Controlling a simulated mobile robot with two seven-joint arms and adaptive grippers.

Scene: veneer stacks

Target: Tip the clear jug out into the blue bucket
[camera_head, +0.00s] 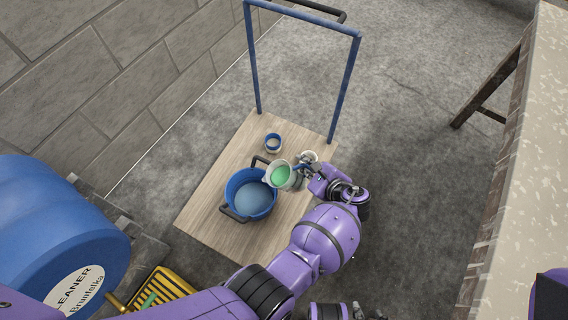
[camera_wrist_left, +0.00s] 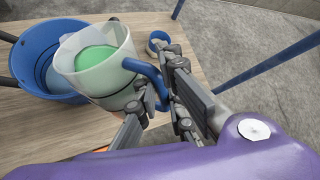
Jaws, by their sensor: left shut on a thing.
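The clear jug (camera_head: 283,184) holds green contents, and its mouth is beside and partly over the right rim of the blue bucket (camera_head: 236,207). In the left wrist view the jug (camera_wrist_left: 112,75) shows its blue handle (camera_wrist_left: 146,72), with the bucket (camera_wrist_left: 22,50) just left of it. My left gripper (camera_head: 303,172) is shut on the jug's handle, its fingers also showing in the left wrist view (camera_wrist_left: 160,105). The green contents are still inside the jug, and no stream shows. How far the jug tilts is hard to tell. My right gripper (camera_head: 358,312) shows only partly at the bottom edge.
The bucket stands on a wooden board (camera_head: 205,212) and has dark handles. A small blue-rimmed cup (camera_head: 273,142) stands behind it. A pale round thing (camera_head: 310,156) is partly hidden by my gripper. A blue frame (camera_head: 345,90) rises at the board's far end.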

